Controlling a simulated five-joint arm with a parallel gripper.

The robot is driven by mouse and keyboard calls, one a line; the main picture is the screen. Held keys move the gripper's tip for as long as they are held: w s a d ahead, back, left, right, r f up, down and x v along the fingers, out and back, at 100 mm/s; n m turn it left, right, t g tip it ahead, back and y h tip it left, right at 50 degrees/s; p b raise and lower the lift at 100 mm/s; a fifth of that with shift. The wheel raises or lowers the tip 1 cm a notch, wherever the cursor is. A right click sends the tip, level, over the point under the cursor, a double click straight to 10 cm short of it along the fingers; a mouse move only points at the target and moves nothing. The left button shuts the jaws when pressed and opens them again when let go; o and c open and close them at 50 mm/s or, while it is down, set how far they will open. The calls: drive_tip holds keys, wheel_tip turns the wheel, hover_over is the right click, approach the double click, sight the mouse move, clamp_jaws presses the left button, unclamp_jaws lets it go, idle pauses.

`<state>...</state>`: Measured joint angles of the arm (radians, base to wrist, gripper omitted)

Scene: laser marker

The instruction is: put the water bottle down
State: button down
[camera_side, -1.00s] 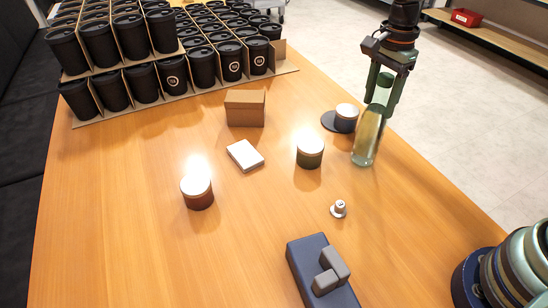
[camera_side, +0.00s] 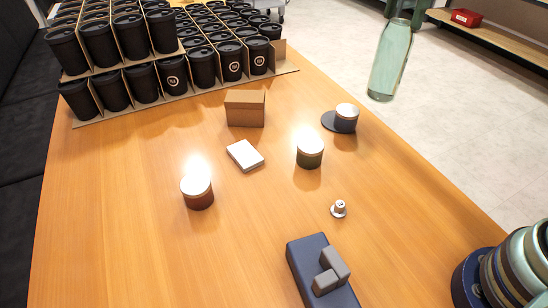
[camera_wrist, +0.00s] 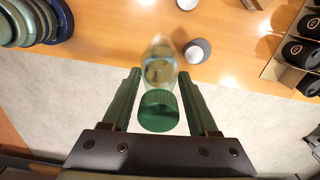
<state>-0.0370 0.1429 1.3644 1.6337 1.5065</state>
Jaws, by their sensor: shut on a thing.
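The water bottle (camera_side: 390,62) is pale green and see-through. It hangs in the air at the upper right of the side view, slightly tilted, past the table's right edge in the picture. My gripper (camera_wrist: 158,95) is shut on it, with a green finger on each side near the dark green cap (camera_wrist: 158,112) in the wrist view. In the side view only the green fingertips (camera_side: 405,10) show at the top edge; the rest of my gripper is out of frame.
The wooden table (camera_side: 130,220) holds a dark jar (camera_side: 345,122) on a round pad, a green jar (camera_side: 310,155), a red jar (camera_side: 197,195), a brown box (camera_side: 245,110) and a white box (camera_side: 245,155). Trays of black cups (camera_side: 145,82) fill the back left. A blue block (camera_side: 305,258) lies in front.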

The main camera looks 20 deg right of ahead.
drive_tip(key=shift+w+a+r, duration=0.15)
drive_tip(key=shift+a+r, duration=0.05)
drive_tip(key=shift+a, duration=0.05)
drive_tip(key=s+a+f+n, duration=0.1)
drive_tip(key=a+f, duration=0.2)
drive_tip(key=a, duration=0.7)
drive_tip(key=a+f, duration=0.2)
drive_tip(key=a, duration=0.9)
drive_tip(key=s+a+f+n, duration=0.1)
drive_tip(key=a+f, duration=0.2)
drive_tip(key=a, duration=0.7)
drive_tip(key=s+a+f, duration=0.4)
drive_tip(key=s+a, duration=0.2)
drive_tip(key=a, duration=0.4)
wheel_tip(320, 180, down, 7)
drive_tip(key=shift+a+f, duration=0.15)
drive_tip(key=shift+a, duration=0.15)
drive_tip(key=shift+s+f, duration=0.1)
drive_tip(key=shift+c, duration=0.8)
unclamp_jaws()
drive_tip(key=shift+f, duration=0.15)
